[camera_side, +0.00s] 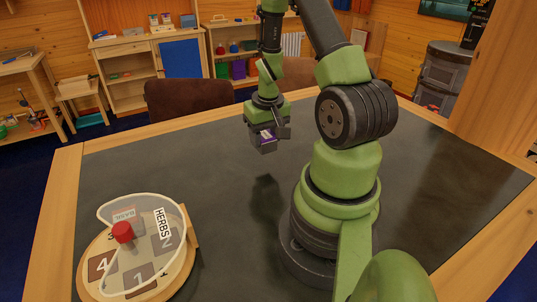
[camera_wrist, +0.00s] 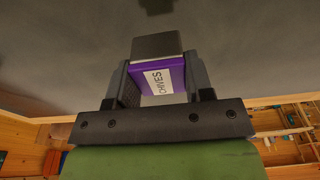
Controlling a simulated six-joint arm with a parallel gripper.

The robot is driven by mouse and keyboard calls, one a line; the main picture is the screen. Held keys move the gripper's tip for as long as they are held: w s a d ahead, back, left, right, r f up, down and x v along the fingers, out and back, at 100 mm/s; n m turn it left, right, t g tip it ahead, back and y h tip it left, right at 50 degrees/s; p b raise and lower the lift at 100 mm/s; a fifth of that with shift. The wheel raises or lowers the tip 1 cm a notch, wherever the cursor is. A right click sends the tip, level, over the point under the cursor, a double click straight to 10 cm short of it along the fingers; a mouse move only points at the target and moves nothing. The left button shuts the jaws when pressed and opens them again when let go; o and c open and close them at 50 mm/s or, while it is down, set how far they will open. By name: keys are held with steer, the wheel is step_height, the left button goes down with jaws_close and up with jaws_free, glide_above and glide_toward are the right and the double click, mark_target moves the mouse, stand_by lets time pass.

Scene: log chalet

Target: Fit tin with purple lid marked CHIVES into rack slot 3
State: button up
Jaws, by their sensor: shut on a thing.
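My gripper (camera_side: 268,133) is shut on the CHIVES tin (camera_side: 265,145), in the air above the table and to the right of the rack. In the wrist view the tin's purple lid (camera_wrist: 158,82) with its white CHIVES label faces the camera, between the two fingers. The tin's grey body extends beyond the lid.
The dark table top (camera_side: 225,220) is clear between rack and arm. A brown chair (camera_side: 188,98) stands behind the table's far edge. Shelves, a stove and a side table stand farther back.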

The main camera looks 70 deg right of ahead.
mark_target(266, 152)
steer(key=shift+f, duration=2.45)
steer(key=shift+f, duration=0.15)
steer(key=o, duration=0.9)
steer(key=shift+o, duration=0.2)
